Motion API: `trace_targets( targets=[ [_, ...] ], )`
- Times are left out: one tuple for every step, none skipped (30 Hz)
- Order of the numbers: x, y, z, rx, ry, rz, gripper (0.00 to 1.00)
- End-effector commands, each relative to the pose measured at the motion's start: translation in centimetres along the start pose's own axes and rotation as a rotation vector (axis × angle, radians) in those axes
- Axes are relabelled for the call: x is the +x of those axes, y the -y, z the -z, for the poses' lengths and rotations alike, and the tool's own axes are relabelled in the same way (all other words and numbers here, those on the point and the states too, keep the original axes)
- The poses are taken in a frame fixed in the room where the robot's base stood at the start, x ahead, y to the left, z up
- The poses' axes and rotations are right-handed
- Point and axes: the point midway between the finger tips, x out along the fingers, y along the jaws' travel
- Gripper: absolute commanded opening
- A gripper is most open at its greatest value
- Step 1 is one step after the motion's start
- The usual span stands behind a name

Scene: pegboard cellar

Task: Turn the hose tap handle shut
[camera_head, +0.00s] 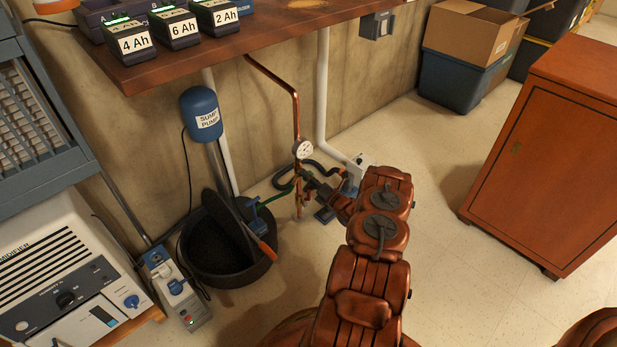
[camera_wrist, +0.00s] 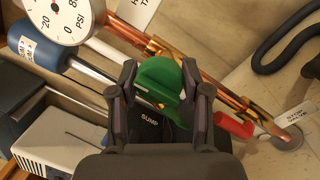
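A green handle (camera_wrist: 160,84) sits on the copper pipework in the wrist view, between the two fingers of my gripper (camera_wrist: 160,80). The fingers stand apart at its two sides; whether both press on it I cannot tell. A partly cut-off white tag (camera_wrist: 140,10) hangs above it, too cropped to read fully. In the head view my gripper (camera_head: 315,188) reaches the pipework below the gauge, and the green handle is hidden there. A copper pipe (camera_head: 296,115) runs down the wall to this spot.
A red handle (camera_wrist: 234,124) lies right of my gripper, near a "STOP VALVE" tag (camera_wrist: 298,118). A pressure gauge (camera_head: 303,149) is just above. The blue sump pump (camera_head: 201,113) and black basin (camera_head: 215,262) stand left. A wooden cabinet (camera_head: 545,165) stands right, with clear floor between.

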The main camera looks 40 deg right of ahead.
Motion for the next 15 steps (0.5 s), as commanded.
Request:
trace_targets(
  targets=[
    [0.01,0.0,0.01,0.0,0.0,0.0,0.55],
    [0.01,0.0,0.0,0.0,0.0,0.0,0.58],
    [0.0,0.0,-0.02,0.0,0.001,0.0,0.62],
    [0.0,0.0,-0.02,0.0,0.001,0.0,0.65],
    [0.0,0.01,-0.02,0.0,0.001,0.0,0.69],
    [0.0,0.01,-0.05,0.0,0.001,0.0,0.71],
    [0.0,0.01,-0.05,0.0,0.001,0.0,0.71],
    [0.0,0.01,-0.06,0.0,0.001,0.0,0.71],
    [0.0,0.0,-0.07,0.0,0.001,0.0,0.71],
    [0.0,0.01,-0.07,0.0,0.001,0.0,0.71],
    [0.0,0.01,-0.07,0.0,0.001,0.0,0.71],
    [0.0,0.0,-0.08,0.0,0.002,0.0,0.71],
    [0.0,0.0,-0.08,0.0,0.002,0.0,0.71],
    [-0.02,0.01,-0.08,0.0,0.002,0.0,0.71],
    [-0.07,0.02,-0.08,0.0,0.002,0.001,0.71]
  ],
)
